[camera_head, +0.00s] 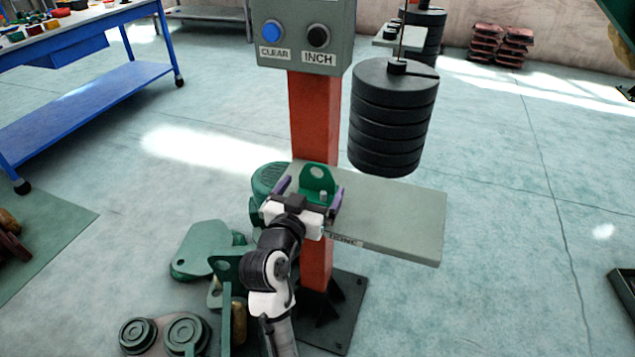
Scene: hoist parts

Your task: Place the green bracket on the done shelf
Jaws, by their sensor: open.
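The green bracket (317,178), with a round hole in its upright plate, stands at the left part of the done shelf (400,209). The shelf is a grey-green plate on a red-orange post, with a partly covered label on its front edge. My gripper (318,197) reaches in from the front, its two purple fingers on either side of the bracket. The jaws are open. Whether a finger touches the bracket, I cannot tell. The bracket's base is partly hidden by my gripper.
Stacked black weights (392,120) hang on a rod behind the shelf. A control box (302,32) with CLEAR and INCH buttons tops the post. Green parts (205,250) lie at lower left. A blue bench (90,105) stands at left. The shelf's right part is bare.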

